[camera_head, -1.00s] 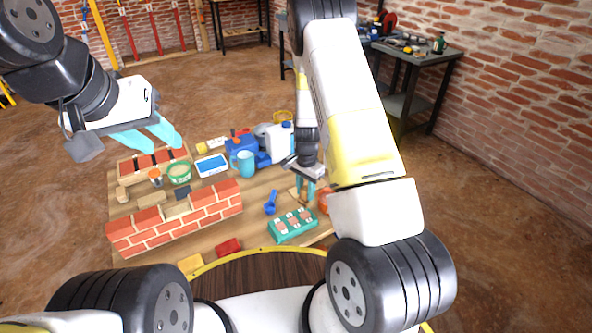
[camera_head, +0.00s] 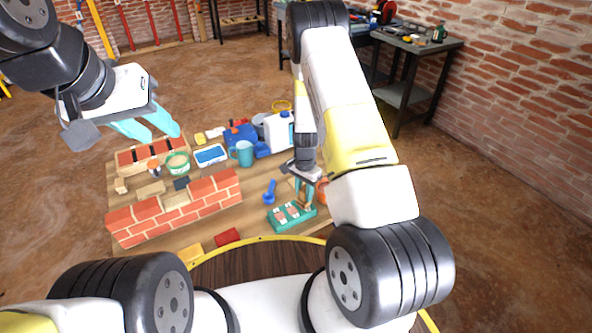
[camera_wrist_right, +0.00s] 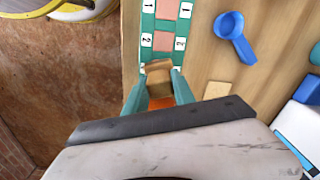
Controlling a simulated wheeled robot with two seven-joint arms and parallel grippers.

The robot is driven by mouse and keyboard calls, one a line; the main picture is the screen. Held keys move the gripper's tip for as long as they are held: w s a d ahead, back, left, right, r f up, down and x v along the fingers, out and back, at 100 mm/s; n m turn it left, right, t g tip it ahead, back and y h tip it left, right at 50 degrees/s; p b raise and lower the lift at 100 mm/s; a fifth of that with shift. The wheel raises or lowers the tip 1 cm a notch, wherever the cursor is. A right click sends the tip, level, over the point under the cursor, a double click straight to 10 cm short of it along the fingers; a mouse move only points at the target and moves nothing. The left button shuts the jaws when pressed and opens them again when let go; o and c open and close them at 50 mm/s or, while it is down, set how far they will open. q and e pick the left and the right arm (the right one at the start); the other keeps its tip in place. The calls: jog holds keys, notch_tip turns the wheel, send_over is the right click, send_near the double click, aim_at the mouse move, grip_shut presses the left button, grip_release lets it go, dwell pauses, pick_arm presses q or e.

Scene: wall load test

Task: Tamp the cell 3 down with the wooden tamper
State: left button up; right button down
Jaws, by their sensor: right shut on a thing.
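The teal tray (camera_head: 279,222) lies on the near right part of the wooden board. In the right wrist view, the tray (camera_wrist_right: 146,25) shows the labels 1 and 2, with pinkish blocks in those cells. My right gripper (camera_head: 305,191) is shut on the wooden tamper (camera_wrist_right: 158,70), also visible in the head view (camera_head: 306,200). The tamper is at the tray's right end, beyond cell 2. It hides cell 3, and I cannot tell whether it touches the contents. My left gripper (camera_head: 148,126) is open and empty above the far left of the board.
A blue scoop (camera_head: 270,190) lies beside the tray, also in the wrist view (camera_wrist_right: 233,36). A low brick wall (camera_head: 175,209) stands to the left. A blue mug (camera_head: 244,153), a white jug (camera_head: 279,132) and a green tub (camera_head: 177,163) stand farther back.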

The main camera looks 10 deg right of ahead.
jog(key=shift+f, duration=0.55)
dwell(1.6)
jog(key=shift+r, duration=0.1)
jog(key=shift+r, duration=3.45)
